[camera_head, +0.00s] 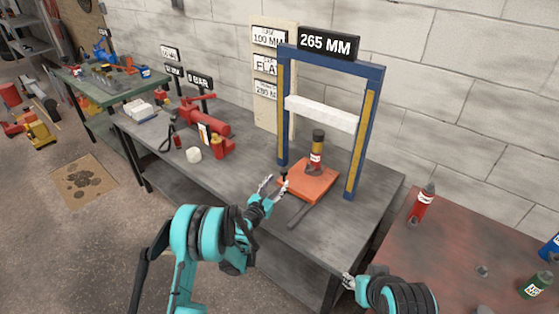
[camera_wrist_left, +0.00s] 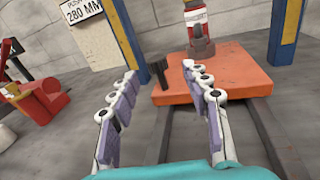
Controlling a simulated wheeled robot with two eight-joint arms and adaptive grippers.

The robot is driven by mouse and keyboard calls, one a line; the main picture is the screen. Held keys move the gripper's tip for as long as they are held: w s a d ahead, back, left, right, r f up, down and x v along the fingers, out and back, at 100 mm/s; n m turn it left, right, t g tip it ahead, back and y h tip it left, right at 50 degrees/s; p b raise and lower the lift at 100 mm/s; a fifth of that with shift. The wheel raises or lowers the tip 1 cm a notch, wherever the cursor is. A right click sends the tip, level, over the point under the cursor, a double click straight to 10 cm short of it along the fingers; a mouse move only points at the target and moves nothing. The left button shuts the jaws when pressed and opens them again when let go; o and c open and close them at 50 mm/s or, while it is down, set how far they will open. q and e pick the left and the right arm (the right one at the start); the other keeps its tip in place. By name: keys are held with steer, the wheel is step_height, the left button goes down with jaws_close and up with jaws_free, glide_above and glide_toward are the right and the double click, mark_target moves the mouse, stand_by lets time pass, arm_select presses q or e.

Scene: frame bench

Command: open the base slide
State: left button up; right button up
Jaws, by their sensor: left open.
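The base slide is an orange plate (camera_head: 308,181) low between the posts of the blue frame (camera_head: 281,110). Dark rails (camera_wrist_left: 262,133) run under it towards me in the left wrist view. A dark upright handle (camera_head: 284,173) stands at the plate's left front corner. It also shows in the left wrist view (camera_wrist_left: 158,72), beyond my fingertips in line with the gap. A red bottle jack (camera_head: 316,158) stands upright on the plate. My left gripper (camera_head: 276,182) is open and empty, just short of the handle. My right gripper (camera_head: 348,282) is low by the bench's front edge; its jaws are too small to read.
A white bar (camera_head: 320,112) spans the frame, under a "265 MM" sign (camera_head: 327,43). A red tool (camera_head: 205,125) and a white roll (camera_head: 193,155) stand on the bench at left. A reddish table (camera_head: 460,255) with bottles is at right. The bench front is mostly clear.

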mark_target(282, 175)
arm_select(q)
steer(key=shift+w+a+f+n, duration=0.1)
steer(key=shift+w+f+n, duration=0.4)
steer(key=shift+w+f, duration=0.15)
steer(key=b+x, duration=0.2)
steer(key=x, duration=0.4)
steer(key=shift+w+r, duration=0.1)
steer(key=shift+w+d+r, duration=0.15)
steer(key=shift+w+d, duration=0.1)
steer(key=shift+w, duration=0.25)
arm_select(e)
steer(key=shift+w+a+f, duration=0.1)
steer(key=shift+w+f, duration=0.05)
steer(key=shift+f, duration=0.4)
steer(key=shift+w+f, duration=0.15)
steer(key=shift+f, duration=0.4)
arm_select(q)
steer(key=shift+c, duration=0.4)
jaws_close()
